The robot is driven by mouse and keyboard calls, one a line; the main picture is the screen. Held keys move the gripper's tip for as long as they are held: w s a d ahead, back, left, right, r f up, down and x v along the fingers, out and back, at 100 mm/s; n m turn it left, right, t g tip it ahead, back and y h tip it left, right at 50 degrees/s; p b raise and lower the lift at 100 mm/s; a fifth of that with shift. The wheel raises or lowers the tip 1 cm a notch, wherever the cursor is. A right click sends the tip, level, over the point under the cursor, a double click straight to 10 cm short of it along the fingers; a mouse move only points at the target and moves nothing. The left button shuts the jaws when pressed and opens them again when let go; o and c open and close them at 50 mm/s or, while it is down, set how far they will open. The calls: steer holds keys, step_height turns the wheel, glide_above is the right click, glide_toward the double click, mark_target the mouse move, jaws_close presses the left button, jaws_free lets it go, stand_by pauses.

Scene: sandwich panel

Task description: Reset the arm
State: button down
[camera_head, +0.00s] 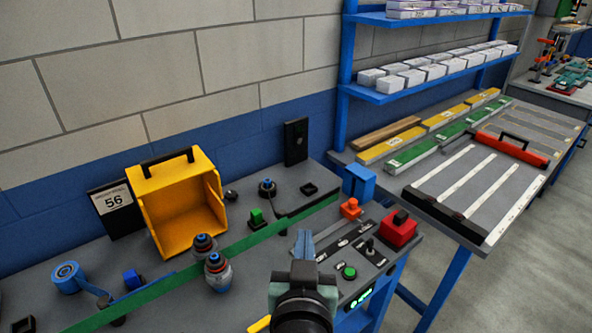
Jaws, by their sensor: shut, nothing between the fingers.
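My arm comes up from the bottom edge of the head view, right of the middle. My gripper (303,243) is at its end, with its narrow bluish fingers together and nothing held. It is over the front part of the grey workbench (190,312), left of a small control panel (352,250). The arm and gripper hide part of the bench behind them. I cannot tell the height of the fingertips above the bench.
A yellow open box (178,205) stands at the back left. Two dark round connectors (216,268) stand left of my gripper. A red block (398,230) and a blue block (358,184) lie to the right. A second bench (480,205) and blue shelves (430,88) stand beyond.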

step_height(320, 180, up, 21)
steer(key=s+t, duration=0.1)
steer(key=t, duration=0.5)
steer(key=s+r+t, duration=0.2)
steer(key=s+r, duration=0.3)
steer(key=r, duration=0.4)
steer(key=s+a+r+t, duration=0.1)
steer(key=s+r+t, duration=0.2)
steer(key=r, duration=0.7)
steer(key=s, duration=0.2)
steer(key=shift+s+a+n+t+y, duration=0.2)
steer(key=shift+s+n+t+y, duration=0.1)
steer(key=shift+n+y, duration=0.1)
